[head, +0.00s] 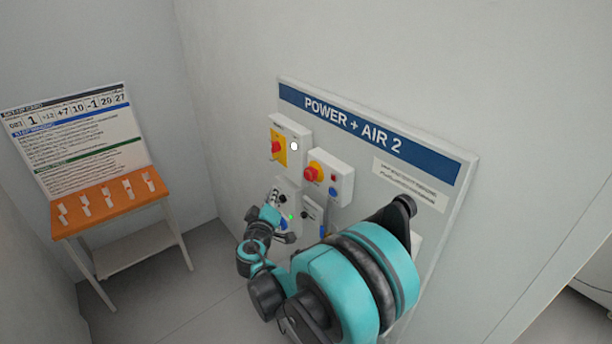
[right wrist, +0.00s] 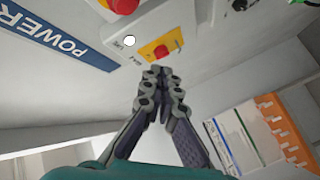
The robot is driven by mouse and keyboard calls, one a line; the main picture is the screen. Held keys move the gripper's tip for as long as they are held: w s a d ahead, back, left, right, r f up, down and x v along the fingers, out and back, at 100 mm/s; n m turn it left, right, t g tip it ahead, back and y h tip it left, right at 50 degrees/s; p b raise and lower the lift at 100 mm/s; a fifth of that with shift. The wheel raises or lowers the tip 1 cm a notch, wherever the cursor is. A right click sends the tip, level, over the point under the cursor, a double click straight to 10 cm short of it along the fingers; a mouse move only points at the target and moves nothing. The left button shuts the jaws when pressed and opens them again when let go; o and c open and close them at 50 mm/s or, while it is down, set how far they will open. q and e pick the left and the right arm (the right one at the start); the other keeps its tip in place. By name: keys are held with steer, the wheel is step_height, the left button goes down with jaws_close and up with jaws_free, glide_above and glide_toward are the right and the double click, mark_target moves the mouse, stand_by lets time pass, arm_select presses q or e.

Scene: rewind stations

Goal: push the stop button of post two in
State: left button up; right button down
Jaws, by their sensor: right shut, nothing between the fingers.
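The board labelled "POWER + AIR 2" (head: 365,128) hangs on the wall. My right gripper (head: 275,195) is shut and empty, below and left of that button in the head view. Its fingertips (right wrist: 161,72) appear just below the yellow switch plate in the wrist view. My left gripper is out of view.
Left of the button box, another box has a red switch on a yellow plate (head: 278,147) and a white round lamp or button (head: 294,145). Lower boxes are partly hidden by my right arm. An orange-topped table (head: 112,200) with a printed card (head: 80,140) stands left.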

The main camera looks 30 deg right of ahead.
mark_target(307, 176)
steer(key=d, duration=0.8)
steer(key=shift+w+d, duration=0.35)
steer(key=shift+d, duration=0.1)
stand_by(1.1)
steer(key=shift+d, duration=0.35)
steer(key=shift+d, duration=0.6)
stand_by(0.7)
steer(key=shift+a, duration=0.1)
steer(key=shift+a+b, duration=0.4)
steer(key=shift+a, duration=0.45)
